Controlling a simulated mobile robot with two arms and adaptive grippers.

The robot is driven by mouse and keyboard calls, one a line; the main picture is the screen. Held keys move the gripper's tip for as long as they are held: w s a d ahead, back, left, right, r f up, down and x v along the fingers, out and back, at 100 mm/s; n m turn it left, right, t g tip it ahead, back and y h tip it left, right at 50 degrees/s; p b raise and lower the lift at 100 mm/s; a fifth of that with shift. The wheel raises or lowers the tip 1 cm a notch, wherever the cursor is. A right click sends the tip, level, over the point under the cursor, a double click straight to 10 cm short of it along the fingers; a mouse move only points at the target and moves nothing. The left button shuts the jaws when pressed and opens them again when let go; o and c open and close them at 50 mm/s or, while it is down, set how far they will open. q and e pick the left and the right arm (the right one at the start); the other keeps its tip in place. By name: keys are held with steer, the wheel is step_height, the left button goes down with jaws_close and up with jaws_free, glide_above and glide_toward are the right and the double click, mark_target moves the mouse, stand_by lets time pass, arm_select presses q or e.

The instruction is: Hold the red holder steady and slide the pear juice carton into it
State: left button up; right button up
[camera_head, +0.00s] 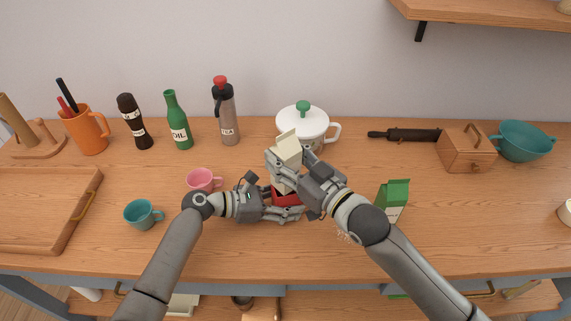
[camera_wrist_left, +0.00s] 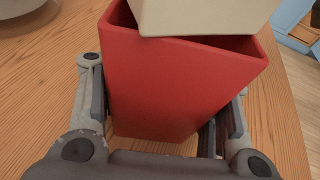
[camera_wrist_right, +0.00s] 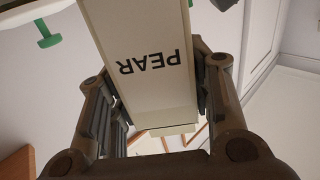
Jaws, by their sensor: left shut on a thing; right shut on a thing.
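The red holder (camera_wrist_left: 180,85) stands on the counter, and my left gripper (camera_wrist_left: 165,125) is shut on its sides. The holder (camera_head: 287,198) is partly hidden by my grippers in the head view. The pear juice carton (camera_wrist_right: 145,60) is cream with black PEAR lettering, and my right gripper (camera_wrist_right: 158,100) is shut on it. In the head view the carton (camera_head: 288,150) is tilted above the holder. In the left wrist view its lower end (camera_wrist_left: 200,15) is at the holder's open top, overlapping the rim; how far inside it is cannot be told.
A pink cup (camera_head: 203,180) and a teal cup (camera_head: 140,214) stand left of my left gripper (camera_head: 275,198). A white lidded pot (camera_head: 303,125) stands close behind the carton. A green-topped carton (camera_head: 394,197) stands right of my right gripper (camera_head: 297,172).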

mark_target(287, 140)
jaws_close()
steer(key=shift+r, duration=0.1)
step_height(287, 140, up, 9)
steer(key=shift+r, duration=0.1)
steer(key=shift+a+r, duration=0.15)
steer(key=shift+a+f+m+t+h, duration=0.2)
steer(key=shift+a+m+t+h, duration=0.15)
steer(key=shift+m+t+h, duration=0.2)
steer(key=shift+a+f+m+t+h, duration=0.1)
steer(key=shift+f+m+t+h, duration=0.35)
steer(key=shift+m+t+h, duration=0.45)
steer(key=shift+s+d+f+m+h, duration=0.15)
steer(key=shift+f+m+h, duration=0.1)
steer(key=shift+h, duration=0.3)
steer(key=shift+w+d+f+m+h, duration=0.1)
steer(key=shift+d+f+m+h, duration=0.1)
steer(key=shift+h, duration=0.3)
steer(key=shift+s+d+f+m+t+h, duration=0.1)
steer(key=shift+d+m+t+h, duration=0.15)
steer(key=shift+h, duration=0.15)
steer(key=shift+d+f+m+t+h, duration=0.1)
steer(key=shift+m+h, duration=0.15)
steer(key=shift+h, duration=0.15)
